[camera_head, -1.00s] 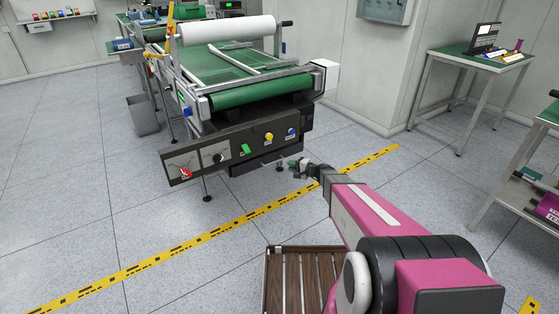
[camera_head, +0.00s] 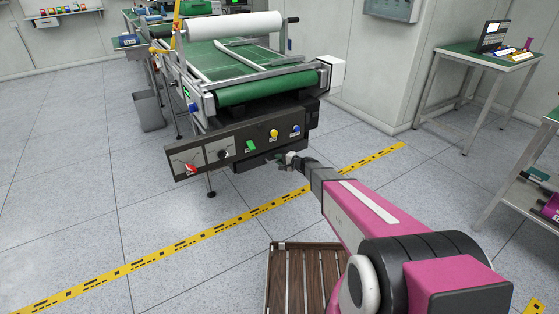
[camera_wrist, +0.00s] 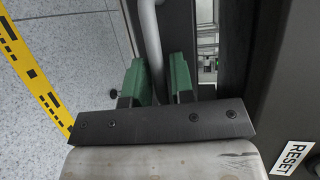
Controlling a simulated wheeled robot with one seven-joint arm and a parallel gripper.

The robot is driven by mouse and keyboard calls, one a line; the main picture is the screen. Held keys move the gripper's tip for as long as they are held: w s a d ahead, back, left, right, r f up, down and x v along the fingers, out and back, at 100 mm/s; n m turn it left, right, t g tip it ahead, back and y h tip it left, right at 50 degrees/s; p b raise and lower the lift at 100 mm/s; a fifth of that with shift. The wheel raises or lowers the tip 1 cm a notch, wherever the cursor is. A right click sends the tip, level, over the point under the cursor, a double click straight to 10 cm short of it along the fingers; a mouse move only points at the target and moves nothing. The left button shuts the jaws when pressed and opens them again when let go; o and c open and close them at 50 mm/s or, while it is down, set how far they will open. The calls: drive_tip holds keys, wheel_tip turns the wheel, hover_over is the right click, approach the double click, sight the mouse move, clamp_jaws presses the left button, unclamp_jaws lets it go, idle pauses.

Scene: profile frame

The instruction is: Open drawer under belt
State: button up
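The conveyor (camera_head: 260,92) has a green belt on a metal frame. The dark drawer (camera_head: 268,156) is below the belt, behind and under the control panel, and my arm partly hides it. My gripper (camera_head: 284,158) is at the drawer's front. In the wrist view, a grey bar handle (camera_wrist: 151,35) runs down between the two green fingers of my gripper (camera_wrist: 157,75). The fingers are on either side of the handle, with narrow gaps beside it. A dark edge of the drawer (camera_wrist: 180,30) is just right of the handle.
The control panel (camera_head: 240,145) with coloured knobs is just above the gripper; its RESET label (camera_wrist: 293,158) shows close by. A yellow-black floor line (camera_head: 235,218) crosses below. A wooden slatted surface (camera_head: 305,285) is at the bottom. A side table (camera_head: 490,58) stands at right.

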clamp_jaws()
drive_tip(key=s+d, duration=1.1)
drive_tip(key=s, duration=0.5)
drive_tip(key=shift+s, duration=0.2)
unclamp_jaws()
drive_tip(key=shift+d, duration=0.1)
drive_tip(key=v, duration=1)
drive_tip(key=shift+s+d, duration=0.2)
drive_tip(key=shift+d, duration=0.15)
